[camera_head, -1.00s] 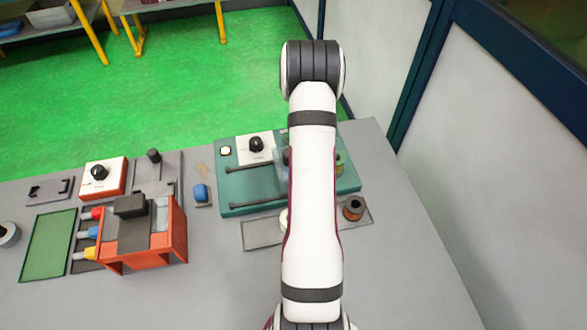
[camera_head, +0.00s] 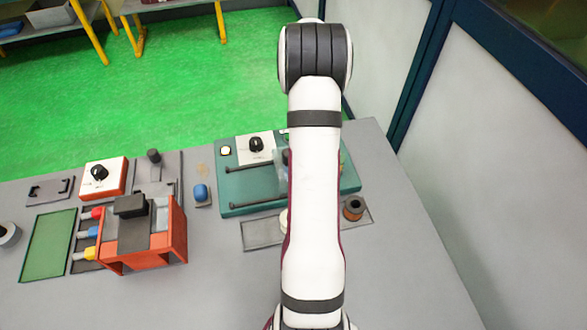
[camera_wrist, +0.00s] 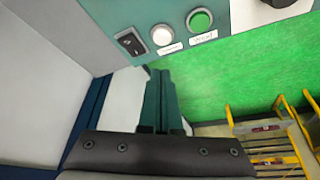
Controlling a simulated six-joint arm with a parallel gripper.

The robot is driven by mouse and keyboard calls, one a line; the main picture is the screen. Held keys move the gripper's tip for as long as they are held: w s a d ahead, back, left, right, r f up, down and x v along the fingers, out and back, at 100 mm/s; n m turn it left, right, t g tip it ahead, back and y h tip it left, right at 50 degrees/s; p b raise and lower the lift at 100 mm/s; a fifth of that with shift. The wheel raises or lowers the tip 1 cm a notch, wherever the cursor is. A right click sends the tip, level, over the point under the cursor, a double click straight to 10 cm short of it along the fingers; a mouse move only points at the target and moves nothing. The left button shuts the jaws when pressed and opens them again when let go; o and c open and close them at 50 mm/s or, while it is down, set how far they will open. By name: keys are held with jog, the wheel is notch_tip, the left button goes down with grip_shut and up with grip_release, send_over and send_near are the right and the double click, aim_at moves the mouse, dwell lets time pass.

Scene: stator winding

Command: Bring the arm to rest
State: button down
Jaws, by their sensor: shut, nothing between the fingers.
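My white and grey arm stands upright through the middle of the head view, in front of the teal machine. The end of the arm is hidden there behind its own links. In the wrist view my gripper (camera_wrist: 160,78) shows as two dark teal fingers, shut together with nothing between them. The fingertips point toward the floor and a teal panel edge and appear to touch nothing, though depth is hard to judge.
The teal machine (camera_head: 236,204) stands on the grey table, partly behind my arm. A copper-coloured spool (camera_head: 353,208) is right of the arm. An orange fixture (camera_head: 172,240) and green tray (camera_head: 47,243) are at left. The wrist view shows a green button (camera_wrist: 200,20).

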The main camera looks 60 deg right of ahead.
jog(key=shift+r, duration=0.1)
dwell(0.3)
jog(key=w+a+r+n+y, duration=0.1)
jog(key=w+a+r, duration=0.15)
jog(key=a, duration=0.55)
jog(key=w+a+r+n+y, duration=0.15)
jog(key=a+r, duration=0.25)
jog(key=a, duration=0.5)
jog(key=w+a+r+n, duration=0.1)
jog(key=a+r, duration=0.2)
jog(key=a, duration=0.5)
jog(key=s+a+r+n+y, duration=0.1)
jog(key=s+a, duration=0.2)
jog(key=a, duration=0.5)
jog(key=s+a+r+n+y, duration=0.1)
jog(key=s+a+n, duration=0.1)
jog(key=s+a, duration=0.35)
jog(key=s+a+n+g+y, duration=0.1)
jog(key=s+a+n, duration=0.2)
jog(key=s+a, duration=0.7)
jog(key=shift+a+f+y, duration=0.35)
jog(key=shift+a+f, duration=0.05)
jog(key=shift+a, duration=0.75)
